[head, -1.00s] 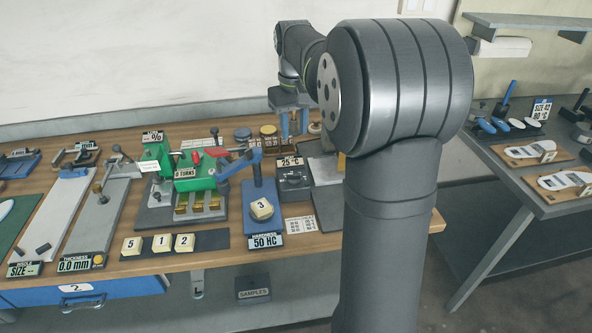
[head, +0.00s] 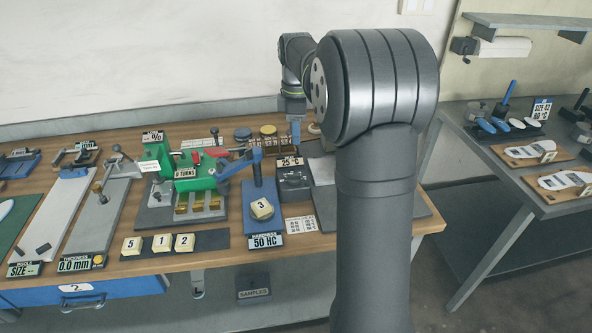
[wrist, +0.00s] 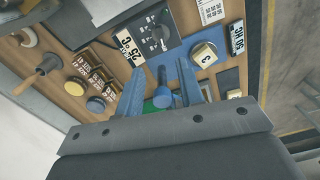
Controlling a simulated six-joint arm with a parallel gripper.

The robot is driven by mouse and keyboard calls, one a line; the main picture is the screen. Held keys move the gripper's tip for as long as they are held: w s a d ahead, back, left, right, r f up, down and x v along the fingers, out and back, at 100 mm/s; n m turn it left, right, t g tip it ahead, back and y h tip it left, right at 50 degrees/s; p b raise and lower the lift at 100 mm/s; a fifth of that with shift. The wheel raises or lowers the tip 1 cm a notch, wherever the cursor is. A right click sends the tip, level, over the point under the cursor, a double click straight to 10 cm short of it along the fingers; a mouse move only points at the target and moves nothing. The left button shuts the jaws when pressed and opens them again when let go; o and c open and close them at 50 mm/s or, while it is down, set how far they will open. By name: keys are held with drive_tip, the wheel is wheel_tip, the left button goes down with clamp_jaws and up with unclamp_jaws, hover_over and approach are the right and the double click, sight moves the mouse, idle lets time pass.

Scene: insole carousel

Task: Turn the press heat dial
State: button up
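The heat dial is on a small dark box (head: 293,182) with a "25 °C" label (head: 290,161), right of the middle of the bench. In the wrist view the dial's dark knob (wrist: 157,34) shows near the top, beside the same label (wrist: 129,47). My gripper (head: 295,132) is above and behind the box in the head view, apart from it. In the wrist view its two blue fingers (wrist: 161,88) stand apart with nothing held between them. The green press (head: 195,172) stands left of the box.
A blue hardness stand (head: 262,222) with a tall post and a cream block marked 3 (head: 262,209) stands just left of the dial box. A printed card (head: 300,224) lies in front. Cylinders (head: 267,130) stand behind. A second table (head: 560,205) is at right.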

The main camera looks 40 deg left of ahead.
sight(296, 174)
wheel_tip(296, 174, down, 14)
drive_tip(key=shift+r, duration=0.1)
idle(0.4)
clamp_jaws()
